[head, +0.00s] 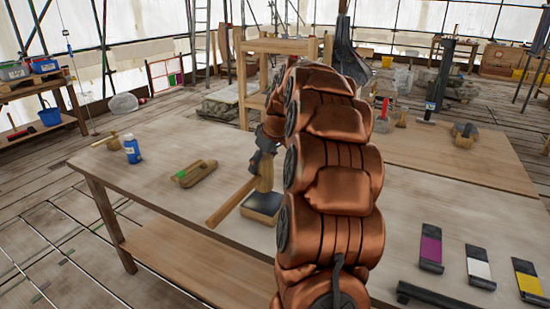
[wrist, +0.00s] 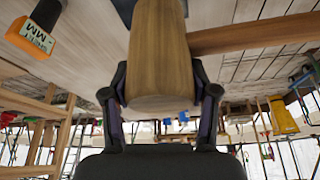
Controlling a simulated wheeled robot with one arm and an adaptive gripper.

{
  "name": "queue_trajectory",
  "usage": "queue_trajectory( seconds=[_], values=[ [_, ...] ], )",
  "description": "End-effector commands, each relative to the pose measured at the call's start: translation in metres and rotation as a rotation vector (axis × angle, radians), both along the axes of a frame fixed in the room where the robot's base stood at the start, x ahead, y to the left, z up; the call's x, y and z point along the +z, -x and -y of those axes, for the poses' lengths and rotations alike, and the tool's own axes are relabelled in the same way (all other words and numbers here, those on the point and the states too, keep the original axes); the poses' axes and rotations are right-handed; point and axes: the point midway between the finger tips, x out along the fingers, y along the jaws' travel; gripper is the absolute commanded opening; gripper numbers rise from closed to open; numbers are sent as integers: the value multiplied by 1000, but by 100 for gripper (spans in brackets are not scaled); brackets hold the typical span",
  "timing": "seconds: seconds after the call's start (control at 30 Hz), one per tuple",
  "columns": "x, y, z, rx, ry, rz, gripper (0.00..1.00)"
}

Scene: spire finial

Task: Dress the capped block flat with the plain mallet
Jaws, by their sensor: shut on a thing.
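My gripper (head: 265,140) is shut on the plain mallet, around its pale wooden head (head: 265,172). The mallet's handle (head: 230,203) points down and left over the table. In the wrist view the wooden head (wrist: 160,60) stands between the two fingers (wrist: 160,100), and the handle (wrist: 250,35) runs off to the right. Whether the head touches the block cannot be told.
Magenta (head: 431,247), white (head: 480,267) and yellow (head: 528,281) marked pieces lie right. A labelled orange-and-black thing (wrist: 35,33) shows in the wrist view.

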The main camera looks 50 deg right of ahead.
Motion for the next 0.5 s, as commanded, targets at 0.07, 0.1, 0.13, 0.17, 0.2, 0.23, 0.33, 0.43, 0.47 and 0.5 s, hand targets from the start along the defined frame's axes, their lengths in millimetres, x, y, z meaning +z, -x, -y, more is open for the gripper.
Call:
queue_trajectory(
  seconds=[0.07, 0.1, 0.13, 0.17, 0.2, 0.23, 0.33, 0.43, 0.47, 0.5],
  values=[
    [10, 10, 15, -3, 1, 3, 17],
    [14, 13, 20, -2, 2, 4, 17],
    [16, 16, 23, 0, 2, 3, 17],
    [17, 18, 25, 1, 2, 2, 17],
    [18, 20, 27, 3, 0, 1, 17],
    [18, 21, 28, 4, -2, 0, 17],
    [18, 23, 29, 7, -3, -2, 17],
    [13, 22, 29, 7, -3, -1, 17],
    [12, 22, 29, 6, -2, -1, 17],
    [9, 22, 29, 6, -1, 0, 17]
  ],
)
